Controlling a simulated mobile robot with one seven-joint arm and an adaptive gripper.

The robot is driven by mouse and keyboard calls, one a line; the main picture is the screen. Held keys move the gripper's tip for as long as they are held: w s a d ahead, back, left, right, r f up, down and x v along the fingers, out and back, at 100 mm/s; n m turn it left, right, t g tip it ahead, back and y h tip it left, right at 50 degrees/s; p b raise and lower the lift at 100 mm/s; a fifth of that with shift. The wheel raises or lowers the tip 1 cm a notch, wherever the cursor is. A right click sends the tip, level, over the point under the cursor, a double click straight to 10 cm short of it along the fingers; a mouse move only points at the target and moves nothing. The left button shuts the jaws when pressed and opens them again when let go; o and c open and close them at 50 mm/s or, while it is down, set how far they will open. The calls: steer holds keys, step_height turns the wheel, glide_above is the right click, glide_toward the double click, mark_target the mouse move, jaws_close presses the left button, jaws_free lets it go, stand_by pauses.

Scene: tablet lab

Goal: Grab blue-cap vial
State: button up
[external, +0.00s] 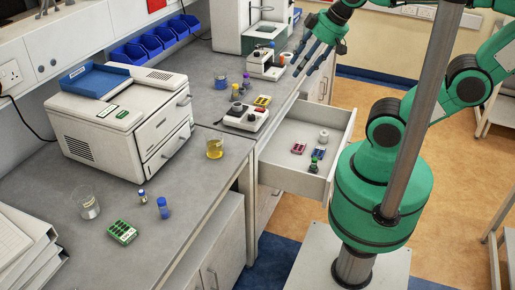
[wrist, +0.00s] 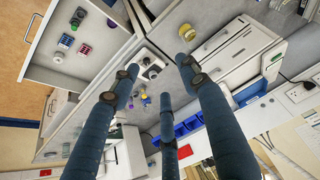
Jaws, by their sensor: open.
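In the external view, a vial with a blue cap (external: 163,208) stands upright on the near bench, right of a green rack. A smaller vial with a dark blue top (external: 142,196) stands just behind it. Which of the two is the named vial I cannot tell. My gripper (external: 303,66) is at the far top of the view, open and empty, well away from both, above the bench edge by the far instruments. In the wrist view its spread fingers (wrist: 160,82) have nothing between them; I cannot make out either vial there.
An open drawer (external: 335,180) holds small racks and juts out beside my base. A glass beaker (external: 88,205), green rack (external: 122,232) and yellow beaker (external: 215,148) stand on the near bench. A white printer-like machine (external: 125,120) is behind. Purple and yellow items stand near the far instruments.

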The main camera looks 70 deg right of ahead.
steer(key=shift+w, duration=0.1)
steer(key=w+a+r+g+p, duration=0.2)
steer(key=w+a, duration=0.5)
steer(key=w, duration=0.5)
steer(key=n+g+p, duration=0.2)
steer(key=g+p, duration=0.2)
glide_above(164, 198)
step_height(164, 198, down, 23)
steer(key=shift+f+b, duration=0.45)
steer(key=shift+f, duration=3.85)
